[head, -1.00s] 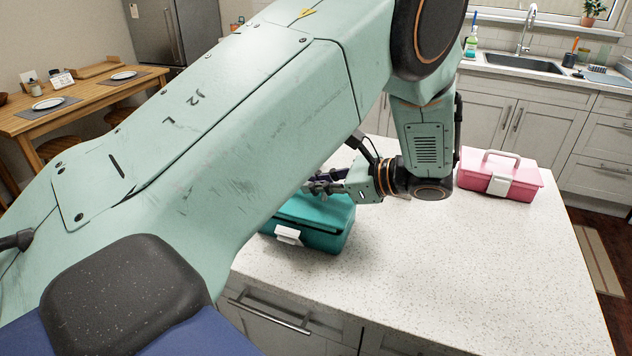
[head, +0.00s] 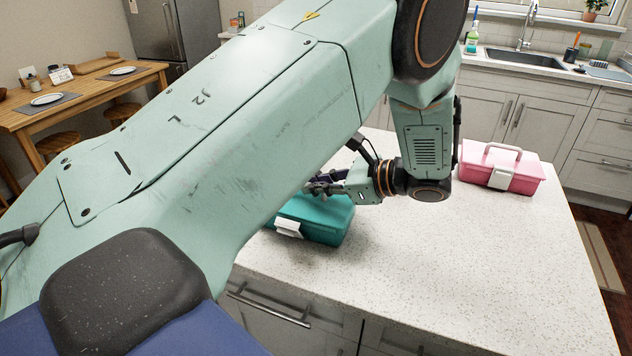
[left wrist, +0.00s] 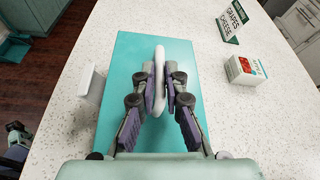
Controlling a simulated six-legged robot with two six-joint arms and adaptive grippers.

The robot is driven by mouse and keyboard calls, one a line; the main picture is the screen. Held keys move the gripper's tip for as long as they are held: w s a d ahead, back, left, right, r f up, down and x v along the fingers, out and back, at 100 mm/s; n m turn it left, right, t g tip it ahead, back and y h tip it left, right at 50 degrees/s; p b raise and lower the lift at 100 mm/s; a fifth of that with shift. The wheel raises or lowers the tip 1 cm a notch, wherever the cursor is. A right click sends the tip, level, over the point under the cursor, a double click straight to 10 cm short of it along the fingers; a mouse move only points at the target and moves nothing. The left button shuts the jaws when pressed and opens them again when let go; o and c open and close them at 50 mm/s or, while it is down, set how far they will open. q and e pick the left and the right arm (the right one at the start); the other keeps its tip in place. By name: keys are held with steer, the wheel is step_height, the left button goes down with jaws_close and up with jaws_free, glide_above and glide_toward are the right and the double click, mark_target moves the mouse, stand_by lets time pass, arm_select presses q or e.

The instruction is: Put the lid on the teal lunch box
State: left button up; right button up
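The teal lunch box (head: 322,232) stands on the white speckled counter, with its white latch (head: 287,228) facing front. Its teal lid (head: 325,208) sits down on the box with no clear gap showing in the head view. From above, the lid (left wrist: 124,60) fills the middle of the left wrist view. My left gripper (left wrist: 160,78) is over the lid, its fingers shut on the white handle (left wrist: 159,62). In the head view my left gripper (head: 318,187) is partly hidden by my own arm, as is the box's left part. My right gripper is not in view.
A pink lunch box (head: 500,170) stands at the counter's far right. A grapes and cheese sign (left wrist: 232,24) and a small white-and-red carton (left wrist: 244,70) are right of the teal box in the left wrist view. The counter (head: 440,260) is clear at front right.

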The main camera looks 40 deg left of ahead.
mark_target(348, 209)
arm_select(q)
steer(key=o, duration=0.5)
steer(key=shift+d, duration=0.1)
steer(key=v, duration=0.7)
steer(key=shift+w+d+r, duration=0.1)
steer(key=shift+d+r, duration=0.05)
stand_by(0.3)
steer(key=shift+r, duration=0.1)
